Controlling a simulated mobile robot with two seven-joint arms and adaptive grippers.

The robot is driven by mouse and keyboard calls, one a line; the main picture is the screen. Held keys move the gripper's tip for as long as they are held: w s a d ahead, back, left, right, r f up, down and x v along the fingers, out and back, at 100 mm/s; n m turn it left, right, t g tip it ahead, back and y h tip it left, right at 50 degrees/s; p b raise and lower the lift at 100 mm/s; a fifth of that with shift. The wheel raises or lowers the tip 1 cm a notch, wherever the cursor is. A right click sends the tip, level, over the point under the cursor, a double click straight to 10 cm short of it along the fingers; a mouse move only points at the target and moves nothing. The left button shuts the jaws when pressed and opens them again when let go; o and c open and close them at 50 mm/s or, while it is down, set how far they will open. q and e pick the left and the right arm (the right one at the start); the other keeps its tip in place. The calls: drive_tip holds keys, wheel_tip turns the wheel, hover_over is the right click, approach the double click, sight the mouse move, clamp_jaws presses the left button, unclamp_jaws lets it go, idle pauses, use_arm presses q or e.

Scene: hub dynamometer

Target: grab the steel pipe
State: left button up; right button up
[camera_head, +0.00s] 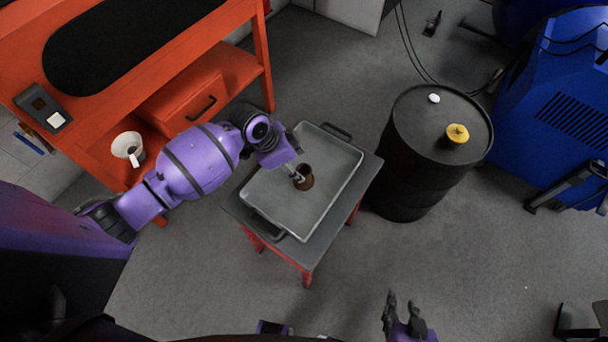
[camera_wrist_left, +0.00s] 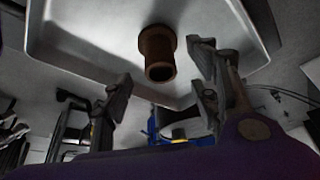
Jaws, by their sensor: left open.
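The steel pipe is a short brown, rusty-looking cylinder (camera_head: 306,180) with a flanged end, on the grey tray (camera_head: 262,204). In the left wrist view the pipe (camera_wrist_left: 157,50) shows near the top middle, with its open end facing the camera. My left gripper (camera_head: 297,174) is open over the tray, right at the pipe in the head view. In the left wrist view its two fingers (camera_wrist_left: 162,82) are spread, and the pipe lies beyond the gap between them. I see no grip on it. My right gripper (camera_head: 403,312) is open and empty at the bottom edge, far from the tray.
The tray sits on a small red-legged table (camera_head: 306,262). A black drum (camera_head: 412,150) stands to its right, with a yellow object (camera_head: 457,133) and a white one (camera_head: 434,98) on top. An orange workbench (camera_head: 190,42) with a white mug (camera_head: 127,146) is at left.

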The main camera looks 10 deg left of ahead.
sight(301, 171)
use_arm(q)
drive_tip(key=x, duration=0.7)
drive_tip(key=shift+d, duration=0.1)
drive_tip(key=shift+r, duration=0.1)
clamp_jaws()
drive_tip(key=shift+r, duration=0.1)
